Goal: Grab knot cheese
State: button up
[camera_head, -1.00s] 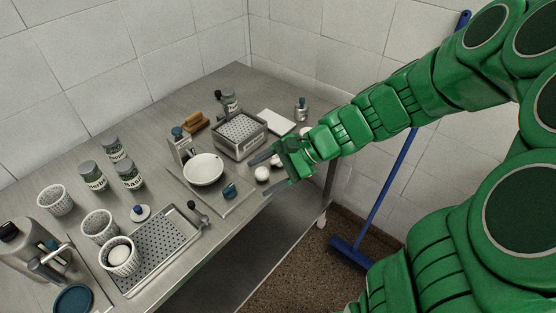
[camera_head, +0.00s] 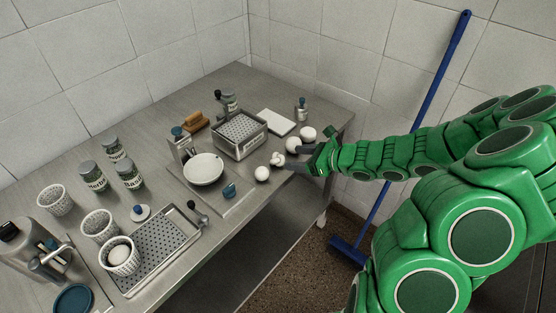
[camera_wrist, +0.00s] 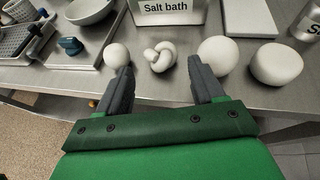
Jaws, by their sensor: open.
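The knot cheese (camera_wrist: 160,57), a white twisted lump, lies on the steel table near its front edge, between two white balls. In the head view the knot cheese (camera_head: 278,159) is small, just left of my fingertips. My gripper (camera_wrist: 160,68) is open and empty. In the wrist view its dark fingers point towards the row of cheeses, one on each side of the knot cheese and on its near side. The left fingertip overlaps the lower part of the left ball in the picture. In the head view my gripper (camera_head: 297,159) is at the table's front edge.
A left white ball (camera_wrist: 117,56), a right white ball (camera_wrist: 218,55) and a flat round cheese (camera_wrist: 276,64) flank the knot cheese. Behind stands a perforated "Salt bath" box (camera_wrist: 170,12). A white board (camera_wrist: 248,20) lies at the back right. A blue-handled broom (camera_head: 405,150) leans on the wall.

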aim_at(283, 158)
jog(key=shift+w+f, duration=0.15)
jog(key=shift+f, duration=0.15)
jog(key=shift+x, duration=3.7)
jog(key=shift+a, duration=0.1)
jog(key=c, duration=0.7)
jog(key=shift+c, duration=0.2)
